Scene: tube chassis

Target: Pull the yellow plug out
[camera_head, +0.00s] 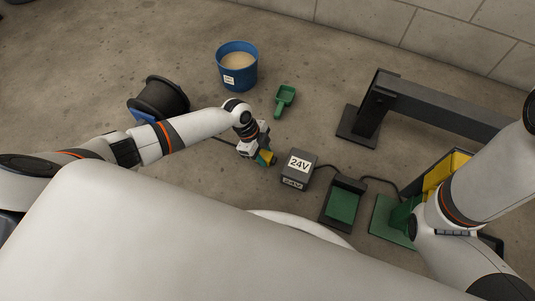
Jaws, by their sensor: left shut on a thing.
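My left gripper (258,153) is shut on the yellow plug (266,157), just left of a grey box marked 24V (297,169). A small gap seems to show between the plug and the box; I cannot tell whether they touch. A dark cable runs to the left behind my left gripper. My right arm reaches down at the right edge; the fingers of its gripper are hidden from this view.
A black tray with a green pad (343,203) stands right of the box, joined by a black cable. A blue bucket (237,68), a green scoop (285,98), a black reel (160,97) and a dark beam stand (440,103) stand farther back.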

